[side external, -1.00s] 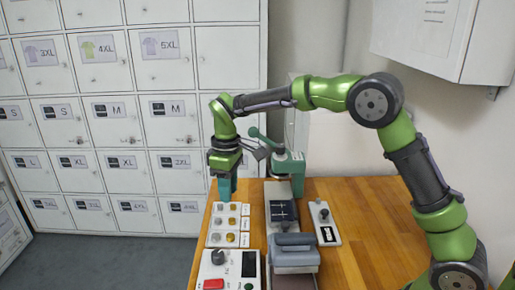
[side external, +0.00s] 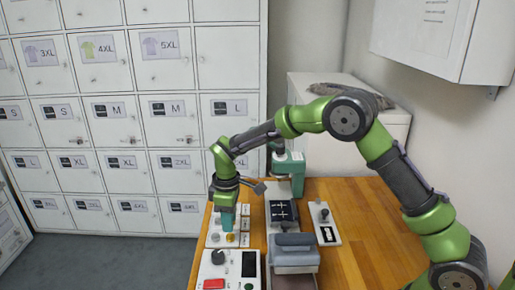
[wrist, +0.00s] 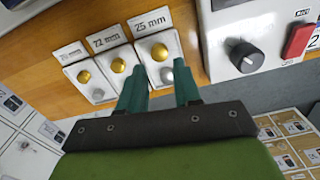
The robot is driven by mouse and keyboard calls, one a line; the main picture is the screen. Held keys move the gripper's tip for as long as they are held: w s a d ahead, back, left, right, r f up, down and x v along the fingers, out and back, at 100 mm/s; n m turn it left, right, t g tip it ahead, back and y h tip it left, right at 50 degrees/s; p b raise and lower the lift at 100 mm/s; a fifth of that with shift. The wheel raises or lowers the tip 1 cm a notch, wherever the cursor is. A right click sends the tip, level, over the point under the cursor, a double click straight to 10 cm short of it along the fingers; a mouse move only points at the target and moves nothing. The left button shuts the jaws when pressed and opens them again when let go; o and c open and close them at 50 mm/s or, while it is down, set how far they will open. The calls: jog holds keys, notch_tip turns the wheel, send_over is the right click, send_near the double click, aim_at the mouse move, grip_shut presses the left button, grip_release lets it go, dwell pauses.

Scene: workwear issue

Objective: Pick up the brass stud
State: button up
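Three brass studs show in the wrist view, each in its own white stand: one by the 25 mm label (wrist: 160,52), one by the 22 mm label (wrist: 118,65), and one at the far left (wrist: 84,77). A silver stud (wrist: 167,74) sits below the 25 mm brass one. My gripper (wrist: 160,88) is open, its two teal fingers apart with nothing between them. The fingers point at the 25 mm stand, nearer its silver stud, and partly cover the stands. In the side external view, my gripper (side external: 228,230) is low over the stands and hides some studs.
A control box (side external: 230,272) with a dark knob and red button stands close in front of the stands. A green-topped press (side external: 288,170), a grey-handled block (side external: 294,250) and a small white switch plate (side external: 325,225) stand to the right. The wooden table (side external: 370,240) is clear further right.

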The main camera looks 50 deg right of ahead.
aim_at(230, 235)
jog(key=shift+f, duration=2.4)
grip_shut()
jog(key=shift+r, duration=0.15)
